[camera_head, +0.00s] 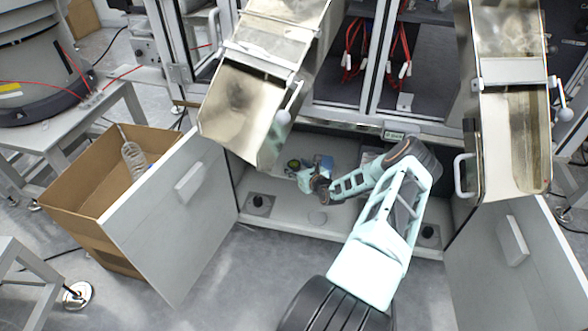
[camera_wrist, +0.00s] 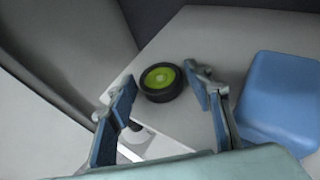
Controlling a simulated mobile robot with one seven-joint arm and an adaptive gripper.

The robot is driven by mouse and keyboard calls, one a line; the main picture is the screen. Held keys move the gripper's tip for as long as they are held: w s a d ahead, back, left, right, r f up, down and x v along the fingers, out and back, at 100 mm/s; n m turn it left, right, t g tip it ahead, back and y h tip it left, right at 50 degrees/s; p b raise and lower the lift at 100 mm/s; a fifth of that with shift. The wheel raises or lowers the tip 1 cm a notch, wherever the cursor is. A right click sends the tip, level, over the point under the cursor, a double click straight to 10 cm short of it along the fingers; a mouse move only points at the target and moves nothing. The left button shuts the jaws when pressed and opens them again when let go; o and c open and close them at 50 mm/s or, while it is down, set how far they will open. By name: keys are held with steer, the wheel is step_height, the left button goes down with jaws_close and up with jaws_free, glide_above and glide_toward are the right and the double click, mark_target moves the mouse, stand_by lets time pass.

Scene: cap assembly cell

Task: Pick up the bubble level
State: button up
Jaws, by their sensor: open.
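The bubble level is a small round piece with a black rim and a yellow-green face (camera_wrist: 161,82) in the wrist view. It lies on a light surface just ahead of my gripper (camera_wrist: 162,104), roughly between the lines of the two fingers. In the head view the level (camera_head: 293,164) is tiny, inside the low cabinet, to the left of my gripper (camera_head: 308,178). My gripper is open, with blue pads facing each other and nothing between them. The fingers look close to the level; I cannot tell whether one touches it.
A blue block (camera_wrist: 282,98) lies right of the fingers in the wrist view. The cabinet's open doors (camera_head: 170,215) (camera_head: 505,265) flank my arm. Metal chutes (camera_head: 245,110) (camera_head: 512,140) hang above. A cardboard box (camera_head: 75,205) stands at left.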

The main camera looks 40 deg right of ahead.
steer(key=shift+w+f, duration=0.1)
steer(key=shift+w, duration=0.15)
steer(key=c, duration=0.9)
steer(key=shift+c, duration=0.2)
